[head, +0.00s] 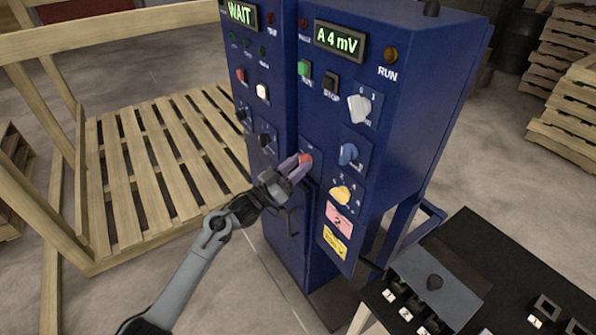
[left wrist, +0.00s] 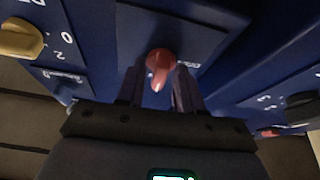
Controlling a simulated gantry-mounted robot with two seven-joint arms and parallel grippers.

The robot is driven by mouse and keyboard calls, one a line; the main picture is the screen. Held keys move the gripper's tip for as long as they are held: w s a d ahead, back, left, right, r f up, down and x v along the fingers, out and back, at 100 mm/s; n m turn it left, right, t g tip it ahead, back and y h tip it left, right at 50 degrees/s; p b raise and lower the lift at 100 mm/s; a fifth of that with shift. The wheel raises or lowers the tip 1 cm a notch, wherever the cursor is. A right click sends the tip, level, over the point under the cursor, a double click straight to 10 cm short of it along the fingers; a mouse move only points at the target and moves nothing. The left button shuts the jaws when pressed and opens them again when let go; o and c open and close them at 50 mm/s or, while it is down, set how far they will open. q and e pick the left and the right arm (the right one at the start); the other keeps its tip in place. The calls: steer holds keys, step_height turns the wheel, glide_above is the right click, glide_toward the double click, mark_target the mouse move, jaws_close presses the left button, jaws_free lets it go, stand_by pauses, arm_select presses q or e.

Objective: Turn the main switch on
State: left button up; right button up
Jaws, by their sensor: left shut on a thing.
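The main switch is a red rotary knob (head: 306,158) on the front of the blue cabinet (head: 420,90) in the head view. My left gripper (head: 299,165) reaches it from the lower left and is shut on it, partly covering it. In the left wrist view the red knob (left wrist: 160,64) sits between my two dark fingers (left wrist: 158,88), on a dark blue plate. The knob's handle points down toward the gripper there. Its position labels are too small or hidden to read. My right gripper is not in view.
Near the switch are a white knob (head: 359,108), a blue knob (head: 348,153) and a yellow knob (head: 341,195). The displays read WAIT (head: 240,14) and A 4 mV (head: 338,41). A wooden pallet structure (head: 150,160) stands left; a black control table (head: 500,275) is at lower right.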

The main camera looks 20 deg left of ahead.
arm_select(q)
steer(key=shift+m+g+h, duration=0.4)
steer(key=shift+m, duration=0.4)
steer(key=o, duration=0.7)
steer(key=p+v, duration=0.1)
steer(key=v, duration=0.9)
steer(key=shift+s+a+f, duration=0.2)
steer(key=shift+s+f, duration=0.1)
